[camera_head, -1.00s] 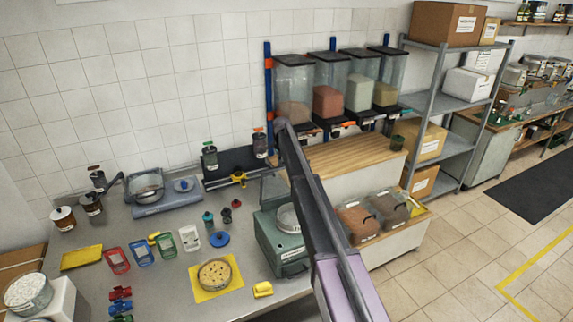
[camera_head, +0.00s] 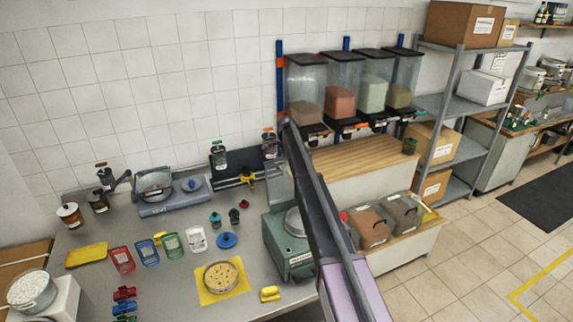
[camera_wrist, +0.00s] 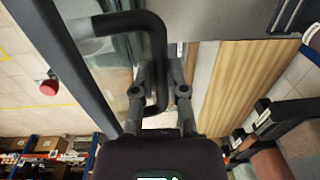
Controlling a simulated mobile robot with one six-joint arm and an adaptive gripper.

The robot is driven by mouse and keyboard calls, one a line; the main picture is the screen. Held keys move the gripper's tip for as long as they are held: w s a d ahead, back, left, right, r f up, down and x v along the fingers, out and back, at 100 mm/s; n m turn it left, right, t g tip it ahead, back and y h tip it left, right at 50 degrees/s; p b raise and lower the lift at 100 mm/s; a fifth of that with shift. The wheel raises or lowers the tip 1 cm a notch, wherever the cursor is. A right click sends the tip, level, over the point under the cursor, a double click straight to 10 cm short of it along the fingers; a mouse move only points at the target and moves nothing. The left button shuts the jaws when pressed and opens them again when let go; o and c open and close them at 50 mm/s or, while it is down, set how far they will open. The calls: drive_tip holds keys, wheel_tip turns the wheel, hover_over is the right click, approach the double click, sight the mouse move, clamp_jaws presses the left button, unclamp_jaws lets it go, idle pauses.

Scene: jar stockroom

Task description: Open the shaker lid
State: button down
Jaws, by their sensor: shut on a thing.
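The shaker is most likely the green machine (camera_head: 290,245) at the right end of the steel bench, with a round sieve on top. My arm covers its right part. A framed see-through panel (camera_head: 279,186), apparently its lid, stands raised behind it, partly hidden by my arm. In the wrist view, my gripper (camera_wrist: 160,98) is shut on a dark, bent bar handle (camera_wrist: 157,50). Beside the handle is a see-through pane (camera_wrist: 108,62) in a dark frame, apparently the same lid. My gripper is hidden in the head view.
A yellow mat (camera_head: 236,293) with a filled sieve lies left of the machine. A wooden counter (camera_head: 360,152) under several dispensers stands behind right. Bins (camera_head: 372,226) stand close right of my arm. A red knob (camera_wrist: 48,87) shows at left in the wrist view.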

drive_tip(key=shift+w, duration=0.55)
drive_tip(key=c, duration=0.7)
unclamp_jaws()
drive_tip(key=shift+f, duration=0.1)
drive_tip(key=shift+s, duration=0.15)
